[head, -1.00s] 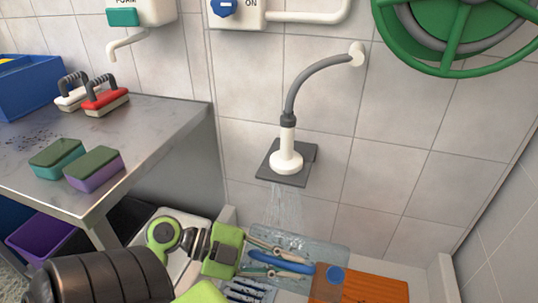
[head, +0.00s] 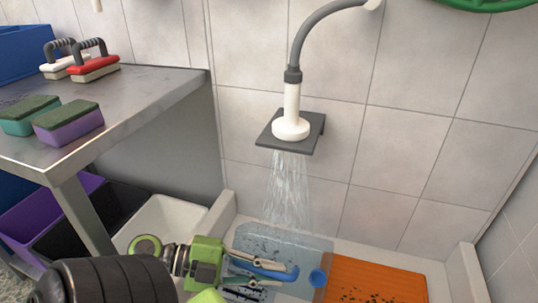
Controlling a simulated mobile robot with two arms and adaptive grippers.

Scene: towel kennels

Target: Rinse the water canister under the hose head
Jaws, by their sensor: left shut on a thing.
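The water canister (head: 302,250) is a clear, pale blue container with a blue handle (head: 262,268) and a blue cap (head: 317,278). It lies low in the wash bay with its cap toward the right. My left gripper (head: 288,268) has its fingers on either side of the handle and is shut on it. The hose head (head: 291,128) is white, on a dark wall bracket above the canister. Water streams down from it onto the canister's back part or just behind it; I cannot tell which. My right gripper is not in view.
An orange board (head: 375,275) with dark specks lies right of the canister. A steel table (head: 150,90) at left holds sponges (head: 68,121) and brushes (head: 94,67). A purple bin (head: 45,212) stands beneath it. A low white kerb (head: 222,210) edges the bay.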

